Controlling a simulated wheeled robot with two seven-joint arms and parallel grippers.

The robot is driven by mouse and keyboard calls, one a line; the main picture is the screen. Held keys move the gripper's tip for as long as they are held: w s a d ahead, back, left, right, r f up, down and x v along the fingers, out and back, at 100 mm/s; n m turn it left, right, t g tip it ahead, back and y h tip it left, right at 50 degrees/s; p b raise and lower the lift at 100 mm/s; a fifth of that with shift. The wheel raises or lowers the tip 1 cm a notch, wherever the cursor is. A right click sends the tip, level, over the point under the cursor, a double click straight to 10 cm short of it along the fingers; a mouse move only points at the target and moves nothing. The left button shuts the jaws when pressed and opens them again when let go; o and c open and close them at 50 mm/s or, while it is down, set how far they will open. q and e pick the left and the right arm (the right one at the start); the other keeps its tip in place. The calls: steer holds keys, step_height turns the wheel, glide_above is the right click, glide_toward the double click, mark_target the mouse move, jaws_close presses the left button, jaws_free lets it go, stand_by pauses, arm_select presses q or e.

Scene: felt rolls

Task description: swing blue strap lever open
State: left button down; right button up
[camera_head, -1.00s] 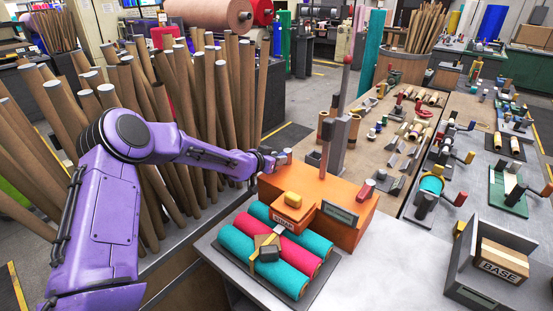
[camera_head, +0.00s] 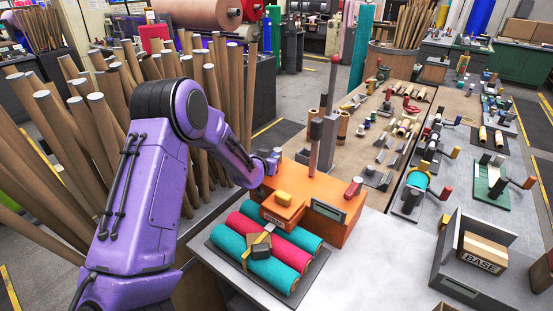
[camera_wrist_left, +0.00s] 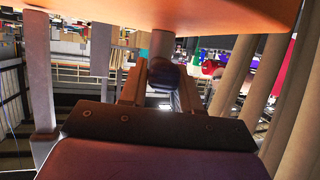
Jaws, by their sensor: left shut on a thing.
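The orange strapping box (camera_head: 344,229) stands on the grey bench, with a yellow block on its front part. My left gripper (camera_head: 272,163) is at the box's back left corner. In the left wrist view my left gripper (camera_wrist_left: 160,88) is shut on a dark bluish knob (camera_wrist_left: 162,72), which looks like the end of the blue strap lever. The orange body is just above it. In the head view the fingers mostly hide the lever. Another short lever with a red end (camera_head: 354,187) sticks up at the box's right side. My right gripper is not in view.
Teal and red felt rolls (camera_head: 285,250) lie strapped on a dark tray before the box. A tall dark post (camera_head: 328,110) rises behind the box. Cardboard tubes (camera_head: 110,150) crowd the left. A grey bin with a BASE carton (camera_head: 482,254) stands at right. Bench front right is clear.

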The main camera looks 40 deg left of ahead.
arm_select(q)
steer(key=c, duration=0.9)
jaws_free()
steer(key=shift+s, duration=0.1)
steer(key=b+v, duration=0.2)
steer(key=v, duration=0.8)
steer(key=shift+s+d+r, duration=0.1)
steer(key=shift+s+r, duration=0.05)
steer(key=shift+s, duration=0.05)
